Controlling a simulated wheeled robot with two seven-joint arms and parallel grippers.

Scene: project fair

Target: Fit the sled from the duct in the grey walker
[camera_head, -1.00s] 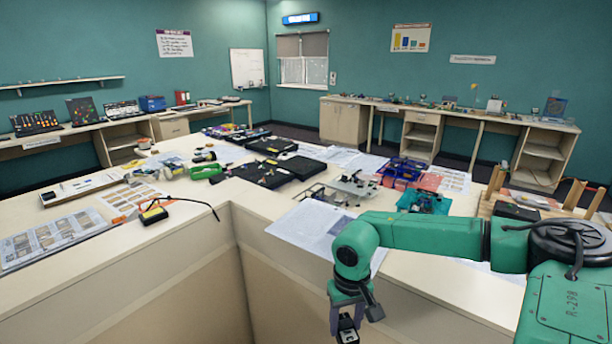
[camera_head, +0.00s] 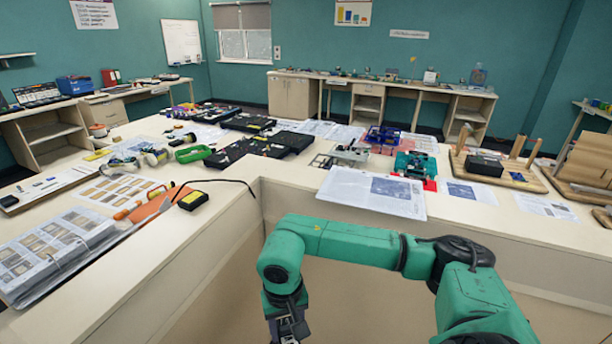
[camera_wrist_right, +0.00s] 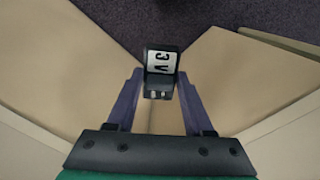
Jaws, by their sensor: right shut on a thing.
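My right gripper (camera_head: 287,328) hangs low in front of the table corner, at the bottom edge of the head view. In the right wrist view, its purple fingers are shut on a small black block with a white "3 V" label (camera_wrist_right: 161,62), likely the sled, with two small metal pins on its near end. The block is in the air, clear of the table. A greyish open-framed machine (camera_head: 350,154), likely the grey walker, stands on the table behind a white sheet. Its inside is too small to make out. I cannot make out a duct. My left gripper is not in view.
A teal machine (camera_head: 414,165) on a red mat and a blue one (camera_head: 383,136) stand close to the grey one. Black trays (camera_head: 262,146) lie to its left. A wooden stand (camera_head: 500,172) is at right. The table's inner corner (camera_head: 258,182) lies beyond my arm.

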